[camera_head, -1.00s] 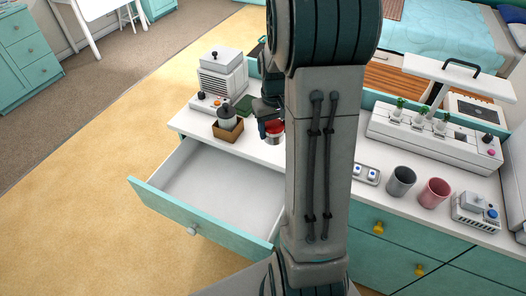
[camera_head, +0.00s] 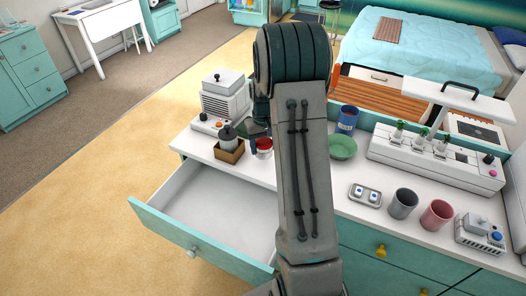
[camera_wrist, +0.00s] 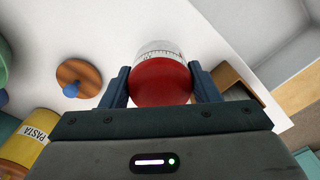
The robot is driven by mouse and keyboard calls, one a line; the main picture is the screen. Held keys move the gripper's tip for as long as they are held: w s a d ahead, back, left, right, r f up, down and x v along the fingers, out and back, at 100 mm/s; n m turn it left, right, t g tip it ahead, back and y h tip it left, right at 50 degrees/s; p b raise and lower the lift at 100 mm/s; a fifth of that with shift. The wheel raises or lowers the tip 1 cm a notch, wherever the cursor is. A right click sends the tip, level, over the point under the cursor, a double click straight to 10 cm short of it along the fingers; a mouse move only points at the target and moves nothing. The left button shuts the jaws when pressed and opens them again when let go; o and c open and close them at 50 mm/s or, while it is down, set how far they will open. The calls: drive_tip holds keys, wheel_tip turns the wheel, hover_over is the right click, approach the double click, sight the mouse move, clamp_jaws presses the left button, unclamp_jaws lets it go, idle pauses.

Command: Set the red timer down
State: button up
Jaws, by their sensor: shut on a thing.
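The red timer (camera_wrist: 162,82) is red with a white band of markings, and sits between the two fingers of my gripper (camera_wrist: 160,85) in the wrist view. The fingers touch it on both sides, so my gripper is shut on it. In the head view the red timer (camera_head: 264,146) shows at the counter's left part, just right of the small brown box, with my arm partly in front. I cannot tell whether its underside touches the counter.
The brown box (camera_head: 229,153) holds a grey item. A drawer (camera_head: 190,236) stands open below. A green bowl (camera_head: 342,147), blue can (camera_head: 347,118), grey cup (camera_head: 403,204) and pink cup (camera_head: 436,214) stand to the right. A wooden lid (camera_wrist: 80,80) lies near the timer.

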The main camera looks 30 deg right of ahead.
sight(263, 154)
drive_tip(key=shift+w+f, duration=0.15)
drive_tip(key=shift+w, duration=0.05)
drive_tip(key=shift+f+p, duration=0.5)
drive_tip(key=shift+f, duration=1.5)
drive_tip(key=shift+f, duration=0.15)
drive_tip(key=o, duration=1.1)
